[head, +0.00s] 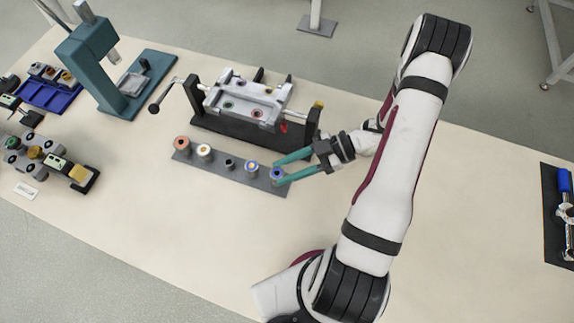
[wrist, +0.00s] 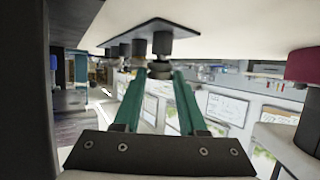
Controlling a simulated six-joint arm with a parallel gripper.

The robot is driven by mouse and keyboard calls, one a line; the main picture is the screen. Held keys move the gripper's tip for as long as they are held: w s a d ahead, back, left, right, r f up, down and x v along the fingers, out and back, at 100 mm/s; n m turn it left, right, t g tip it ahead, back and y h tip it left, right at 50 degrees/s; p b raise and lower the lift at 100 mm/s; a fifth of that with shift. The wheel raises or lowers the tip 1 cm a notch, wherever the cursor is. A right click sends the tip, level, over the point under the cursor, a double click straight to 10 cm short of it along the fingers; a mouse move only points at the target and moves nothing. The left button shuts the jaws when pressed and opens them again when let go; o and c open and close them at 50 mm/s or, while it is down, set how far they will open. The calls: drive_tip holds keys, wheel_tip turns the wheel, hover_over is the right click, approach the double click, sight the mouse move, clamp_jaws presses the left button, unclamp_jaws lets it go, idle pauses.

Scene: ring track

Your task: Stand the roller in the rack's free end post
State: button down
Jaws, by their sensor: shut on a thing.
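The rack is a flat grey strip (head: 216,163) in the middle of the table, with several round pieces standing in a row on it. My gripper (head: 279,170) is at the strip's right end, its teal fingers reaching in from the right. It is shut on a roller (head: 277,175) with a blue top and dark centre, which looks upright over that end. The wrist view shows a dark roundish piece (wrist: 160,67) between the fingertips (wrist: 160,75), close to the plate. Whether the roller is seated on a post or held just above it, I cannot tell.
On the strip stand a reddish roller (head: 182,144), a white one (head: 204,152), a small dark one (head: 229,163) and a blue-ringed one (head: 251,168). A cranked fixture (head: 243,105) stands close behind. A teal press (head: 93,60) is at left. The table front is clear.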

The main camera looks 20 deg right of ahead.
drive_tip(key=shift+f, duration=0.2)
drive_tip(key=shift+c, duration=1.9)
unclamp_jaws()
drive_tip(key=s+d+r, duration=0.7)
drive_tip(key=d+r, duration=0.2)
drive_tip(key=r, duration=0.2)
drive_tip(key=shift+s, duration=0.3)
